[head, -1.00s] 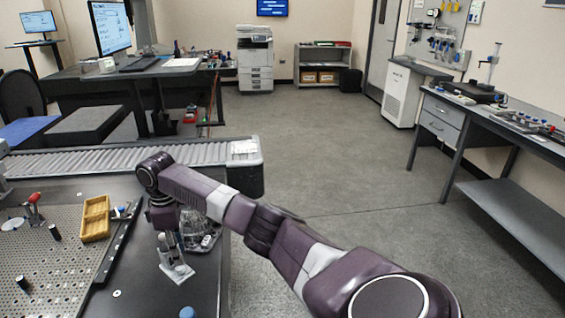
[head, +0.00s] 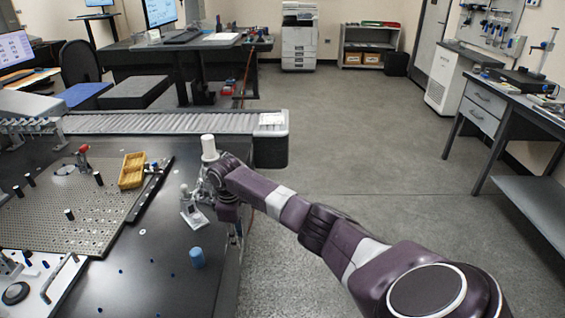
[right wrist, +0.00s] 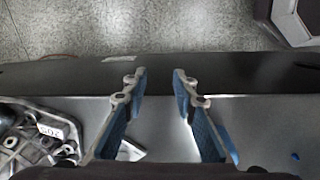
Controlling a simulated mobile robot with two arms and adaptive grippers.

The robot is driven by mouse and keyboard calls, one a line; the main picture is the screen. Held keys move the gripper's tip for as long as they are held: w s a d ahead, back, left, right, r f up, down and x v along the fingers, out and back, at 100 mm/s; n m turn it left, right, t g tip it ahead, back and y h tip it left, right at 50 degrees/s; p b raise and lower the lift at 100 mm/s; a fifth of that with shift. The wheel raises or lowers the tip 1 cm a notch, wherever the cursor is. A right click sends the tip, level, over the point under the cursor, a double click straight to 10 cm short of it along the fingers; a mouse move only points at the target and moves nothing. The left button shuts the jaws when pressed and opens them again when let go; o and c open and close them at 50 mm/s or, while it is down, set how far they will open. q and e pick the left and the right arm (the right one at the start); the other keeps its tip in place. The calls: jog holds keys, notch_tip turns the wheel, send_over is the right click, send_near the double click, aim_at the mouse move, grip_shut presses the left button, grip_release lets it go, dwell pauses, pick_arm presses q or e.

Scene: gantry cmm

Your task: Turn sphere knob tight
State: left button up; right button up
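A small red knob (head: 83,150) stands on a fixture at the back left of the perforated plate in the head view. It looks like the sphere knob, but it is too small to be sure of its shape. My right gripper (head: 237,234) hangs down at the table's right edge, well to the right of the red knob. In the right wrist view the right gripper (right wrist: 159,80) is open, its two blue-padded fingers apart with nothing between them. The knob is not in that view. My left gripper is not in view.
A metal casting (right wrist: 38,135) lies beside my right gripper. A blue cylinder (head: 196,258) stands on the table in front. The perforated plate (head: 60,222) carries several dark pins and a yellow tray (head: 132,171). A roller conveyor (head: 170,122) runs behind. Floor to the right is clear.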

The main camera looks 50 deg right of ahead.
jog(key=s+d+f+m+h, duration=0.1)
jog(key=s+d+f, duration=0.3)
jog(key=f, duration=0.4)
jog(key=s+d+f+m+h, duration=0.1)
jog(key=s+d+f, duration=0.4)
jog(key=f, duration=0.4)
jog(key=shift+s+d+m+t, duration=0.2)
jog(key=shift+s+m+t, duration=0.1)
jog(key=shift+s, duration=0.05)
jog(key=shift+o, duration=0.3)
jog(key=shift+f, duration=0.1)
